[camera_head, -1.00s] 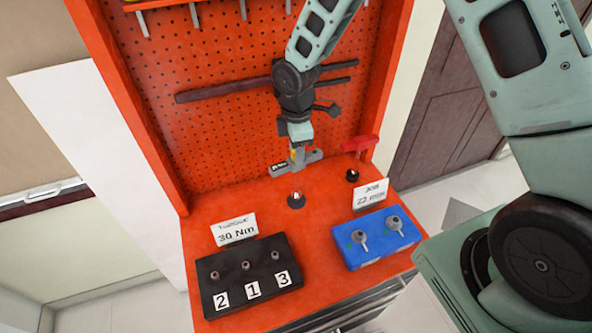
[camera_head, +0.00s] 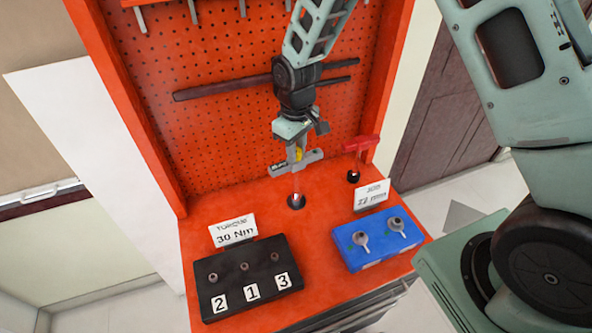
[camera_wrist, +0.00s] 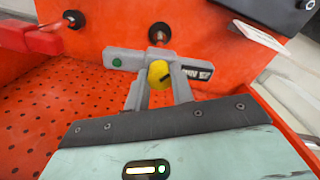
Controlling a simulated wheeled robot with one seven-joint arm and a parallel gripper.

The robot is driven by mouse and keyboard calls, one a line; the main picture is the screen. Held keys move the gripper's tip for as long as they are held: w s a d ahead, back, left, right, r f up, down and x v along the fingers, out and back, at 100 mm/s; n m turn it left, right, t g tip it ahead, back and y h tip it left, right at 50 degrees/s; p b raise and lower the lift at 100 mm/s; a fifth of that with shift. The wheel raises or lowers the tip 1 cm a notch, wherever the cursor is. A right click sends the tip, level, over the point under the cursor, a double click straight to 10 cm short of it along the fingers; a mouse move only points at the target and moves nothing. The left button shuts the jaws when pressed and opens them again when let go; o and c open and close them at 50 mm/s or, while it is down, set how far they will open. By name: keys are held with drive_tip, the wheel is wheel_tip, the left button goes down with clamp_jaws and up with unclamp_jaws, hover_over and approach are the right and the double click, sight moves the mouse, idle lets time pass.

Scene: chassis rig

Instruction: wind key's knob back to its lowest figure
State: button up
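The grey T-shaped key (camera_head: 312,157) stands upright over a round black holder (camera_head: 297,202) on the orange bench top. In the wrist view its crossbar (camera_wrist: 122,59) has a green dot on the left and a dark "Nm" label on the right. The yellow knob (camera_wrist: 158,74), with a dark mark, sits at the crossbar's middle. My gripper (camera_wrist: 160,80) reaches down from above, its grey fingers against both sides of the knob with no clear gap. From the head camera, my gripper (camera_head: 299,150) hides most of the knob. The figure set is not readable.
A black block (camera_head: 250,278) with sockets numbered 2, 1, 3 stands front left, beside a "TORQUE 30 Nm" card (camera_head: 233,230). A blue block (camera_head: 378,240) with its card (camera_head: 371,194) is at right. A red-handled key (camera_head: 362,145) stands behind. An orange pegboard (camera_head: 230,120) rises behind.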

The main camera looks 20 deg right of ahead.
idle(0.4)
drive_tip(key=n+p, duration=0.1)
drive_tip(key=n, duration=0.3)
drive_tip(key=shift+n+p, duration=0.6)
drive_tip(key=shift+n, duration=1.4)
drive_tip(key=o, duration=0.6)
drive_tip(key=shift+o, duration=0.2)
drive_tip(key=shift+r, duration=0.15)
drive_tip(key=shift+r+p, duration=2.35)
drive_tip(key=shift+r, duration=0.55)
